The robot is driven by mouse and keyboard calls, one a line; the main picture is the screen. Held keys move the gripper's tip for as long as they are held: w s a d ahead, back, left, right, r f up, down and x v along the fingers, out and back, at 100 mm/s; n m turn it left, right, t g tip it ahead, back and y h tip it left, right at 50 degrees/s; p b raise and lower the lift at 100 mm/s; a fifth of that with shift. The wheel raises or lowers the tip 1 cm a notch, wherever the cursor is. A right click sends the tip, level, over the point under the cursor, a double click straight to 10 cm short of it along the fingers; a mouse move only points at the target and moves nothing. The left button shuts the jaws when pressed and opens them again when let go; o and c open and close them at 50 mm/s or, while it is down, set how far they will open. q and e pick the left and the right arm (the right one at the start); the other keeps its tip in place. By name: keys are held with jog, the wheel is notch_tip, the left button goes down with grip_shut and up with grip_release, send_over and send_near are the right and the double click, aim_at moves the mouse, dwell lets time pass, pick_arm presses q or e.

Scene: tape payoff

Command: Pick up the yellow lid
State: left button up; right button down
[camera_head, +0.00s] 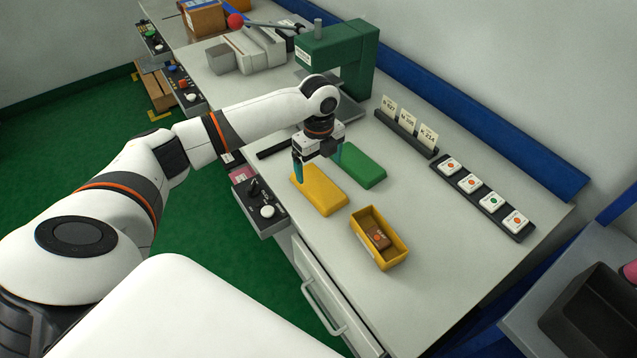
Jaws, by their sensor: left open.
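The yellow lid (320,190) lies flat on the grey worktop, near its front edge. A green lid (361,166) lies beside it, to the right and farther back. My left gripper (318,172) is open and points down over the yellow lid. One teal fingertip is at the lid's left end; the other shows behind, by the gap toward the green lid. I cannot tell whether the fingers touch the yellow lid. A yellow open box (365,259) with a brown block (379,237) in it stands to the right. My right gripper does not show.
A green press (350,55) stands behind my left arm. A dark card holder (405,132) and a black rack (482,199) with white tiles stand at the right rear. A control box (262,205) is on the front edge. The worktop right of the yellow box is clear.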

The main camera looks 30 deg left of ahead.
aim_at(317, 183)
pick_arm(q)
jog(key=f, duration=0.1)
jog(key=f+p, duration=0.1)
jog(key=f, duration=0.3)
jog(key=shift+s+a, duration=0.15)
jog(key=shift+s, duration=0.15)
jog(key=shift+f+p, duration=0.25)
jog(key=shift+p, duration=0.05)
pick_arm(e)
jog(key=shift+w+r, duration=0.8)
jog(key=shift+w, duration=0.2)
pick_arm(q)
jog(key=shift+c, duration=0.7)
jog(key=c, duration=0.9)
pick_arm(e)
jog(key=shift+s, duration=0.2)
